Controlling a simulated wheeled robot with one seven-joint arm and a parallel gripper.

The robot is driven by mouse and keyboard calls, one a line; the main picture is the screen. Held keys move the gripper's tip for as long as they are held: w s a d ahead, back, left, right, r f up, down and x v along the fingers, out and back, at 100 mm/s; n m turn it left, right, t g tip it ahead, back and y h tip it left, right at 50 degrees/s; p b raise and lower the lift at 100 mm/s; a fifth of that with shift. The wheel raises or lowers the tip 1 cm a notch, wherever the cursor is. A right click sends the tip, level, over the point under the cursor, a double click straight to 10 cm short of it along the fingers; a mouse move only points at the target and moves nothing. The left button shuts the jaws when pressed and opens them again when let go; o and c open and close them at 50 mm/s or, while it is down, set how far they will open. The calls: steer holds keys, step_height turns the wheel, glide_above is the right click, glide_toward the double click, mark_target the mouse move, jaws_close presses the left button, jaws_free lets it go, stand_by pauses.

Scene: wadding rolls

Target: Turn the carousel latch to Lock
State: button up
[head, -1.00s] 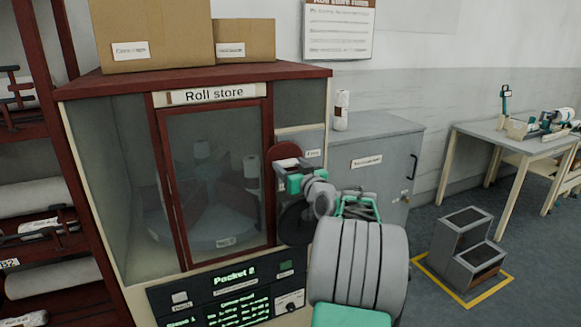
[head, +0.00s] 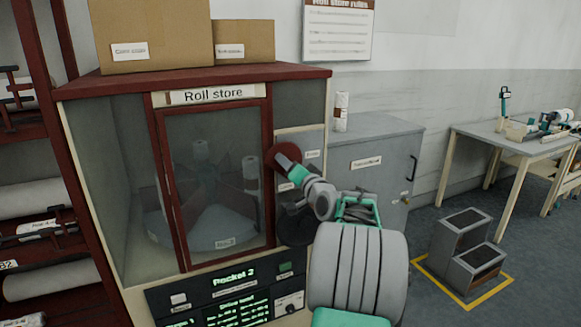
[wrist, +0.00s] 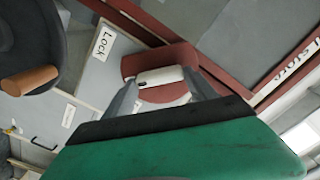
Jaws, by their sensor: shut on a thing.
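The carousel latch (wrist: 158,76) is a pale bar on a dark red round plate (wrist: 162,95), right of the Roll store's glass door. The red plate shows in part in the head view (head: 270,160). My gripper (wrist: 161,80) is at the latch, its two grey fingers on either end of the pale bar, shut on it. The Lock label (wrist: 103,42) is on the grey panel up-left of the latch in the wrist view. It shows below the latch in the head view (head: 286,187). Another label (head: 312,153) is to the right; its text is blurred.
A black handwheel (wrist: 30,55) with a wooden knob (wrist: 30,80) is close beside the Lock label. The control panel (head: 235,297) reads Pocket 2. A grey cabinet (head: 385,185) stands right of the store. A step stool (head: 455,255) is on the floor.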

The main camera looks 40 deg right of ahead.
steer(key=shift+f+m+p, duration=0.1)
steer(key=shift+m+p, duration=1.75)
steer(key=shift+m, duration=2.75)
steer(key=o, duration=1.4)
steer(key=shift+c, duration=0.2)
steer(key=b+v, duration=0.1)
steer(key=v, duration=0.7)
